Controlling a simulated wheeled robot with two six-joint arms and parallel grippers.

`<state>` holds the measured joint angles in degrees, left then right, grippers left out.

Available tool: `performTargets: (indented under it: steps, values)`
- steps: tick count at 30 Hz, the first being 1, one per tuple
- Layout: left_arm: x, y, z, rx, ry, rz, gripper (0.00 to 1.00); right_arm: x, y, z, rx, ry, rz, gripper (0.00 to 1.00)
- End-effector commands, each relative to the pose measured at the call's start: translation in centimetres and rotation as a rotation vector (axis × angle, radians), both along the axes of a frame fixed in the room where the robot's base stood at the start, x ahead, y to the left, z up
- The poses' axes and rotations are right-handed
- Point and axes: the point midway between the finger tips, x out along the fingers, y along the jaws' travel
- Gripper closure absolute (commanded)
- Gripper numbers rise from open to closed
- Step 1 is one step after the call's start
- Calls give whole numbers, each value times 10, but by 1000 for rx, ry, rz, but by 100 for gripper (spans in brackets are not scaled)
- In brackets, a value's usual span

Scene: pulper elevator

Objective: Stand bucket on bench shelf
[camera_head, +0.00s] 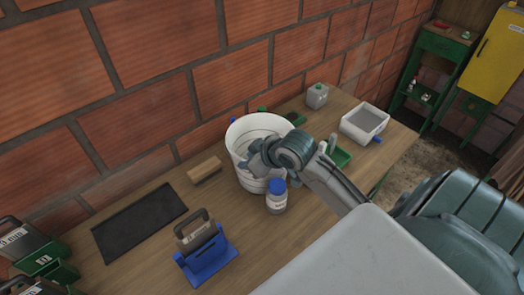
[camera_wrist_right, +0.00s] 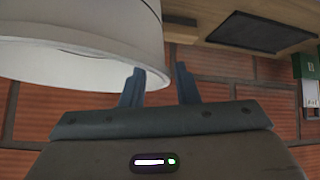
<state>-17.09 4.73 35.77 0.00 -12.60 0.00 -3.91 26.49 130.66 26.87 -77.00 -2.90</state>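The white bucket (camera_head: 245,130) stands upright on the wooden bench (camera_head: 320,225) near the brick wall in the head view. It fills the upper left of the wrist view (camera_wrist_right: 80,40), which is upside down. My right gripper (camera_head: 258,158) is at the bucket's near side and hides part of it. In the wrist view the right gripper's fingers (camera_wrist_right: 160,85) are apart beside the bucket's rim. One finger overlaps the rim and the other is clear of the wall. I cannot tell whether they touch it. My left gripper is not in view.
A blue-capped jar (camera_head: 277,200) stands close below my right gripper. A wooden block (camera_head: 205,170), a dark mat (camera_head: 139,222) and a blue holder (camera_head: 207,260) lie left.

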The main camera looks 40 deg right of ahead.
Motion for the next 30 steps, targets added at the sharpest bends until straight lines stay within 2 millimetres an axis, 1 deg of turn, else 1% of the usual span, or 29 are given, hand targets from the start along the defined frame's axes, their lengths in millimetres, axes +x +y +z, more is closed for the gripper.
performTargets:
  steps: [4,12,16,17,30]
  values:
    - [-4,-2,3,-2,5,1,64,8,3,-8,2,0,1,72]
    - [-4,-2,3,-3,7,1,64,10,3,-10,-1,-1,2,72]
    - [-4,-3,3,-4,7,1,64,10,3,-10,-1,-1,2,97]
    - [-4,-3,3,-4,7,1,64,10,3,-10,-1,-1,2,100]
    - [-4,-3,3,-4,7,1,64,10,3,-10,0,-1,2,100]
